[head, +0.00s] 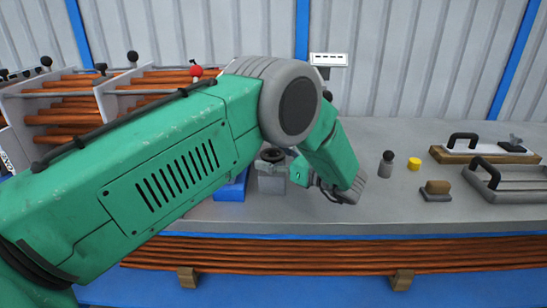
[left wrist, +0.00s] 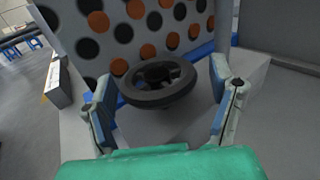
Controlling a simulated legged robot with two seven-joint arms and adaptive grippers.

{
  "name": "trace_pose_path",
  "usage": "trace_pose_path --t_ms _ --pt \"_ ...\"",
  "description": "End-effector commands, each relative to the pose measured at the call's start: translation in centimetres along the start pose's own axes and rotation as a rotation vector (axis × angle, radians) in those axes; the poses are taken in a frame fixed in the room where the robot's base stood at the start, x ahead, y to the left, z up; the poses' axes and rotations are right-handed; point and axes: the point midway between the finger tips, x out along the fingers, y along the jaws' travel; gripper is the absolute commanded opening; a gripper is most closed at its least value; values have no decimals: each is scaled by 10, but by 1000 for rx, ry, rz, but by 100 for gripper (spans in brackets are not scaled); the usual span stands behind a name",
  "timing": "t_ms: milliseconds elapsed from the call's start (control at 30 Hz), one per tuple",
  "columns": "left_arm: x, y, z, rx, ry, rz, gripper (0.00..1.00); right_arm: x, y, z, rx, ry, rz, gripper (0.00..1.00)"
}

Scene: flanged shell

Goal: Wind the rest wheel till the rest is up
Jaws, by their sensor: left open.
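The rest wheel looks to be the black handwheel (left wrist: 160,98) on a pale grey block in the left wrist view. It also shows in the head view (head: 272,155), on a small grey block behind my forearm. My left gripper (left wrist: 164,84) is open, with one finger on each side of the wheel. In the head view my left gripper (head: 297,172) is at the wheel's right side, partly hidden by my arm. I cannot tell whether the fingers touch the rim. No rest can be made out clearly. My right gripper does not show.
A blue part (head: 231,188) is beside the grey block. A dark cylinder (head: 386,163), a yellow puck (head: 413,164), a brown-topped block (head: 437,188) and handled trays (head: 507,178) stand right on the bench. A rack of copper rods (head: 70,108) stands at left.

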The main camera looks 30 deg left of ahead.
Motion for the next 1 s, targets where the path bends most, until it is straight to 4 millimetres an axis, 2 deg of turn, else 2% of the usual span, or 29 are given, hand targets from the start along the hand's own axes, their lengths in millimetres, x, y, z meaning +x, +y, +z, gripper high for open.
trace_pose_path --t_ms 167,300,667,1000 --pt "0 0 0 0 0 0 77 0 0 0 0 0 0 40" --pt "0 0 0 0 0 0 28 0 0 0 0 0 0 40" --pt "0 -1 1 1 -1 -29 27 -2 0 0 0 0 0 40" --pt "0 0 3 3 1 -229 27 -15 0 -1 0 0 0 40"
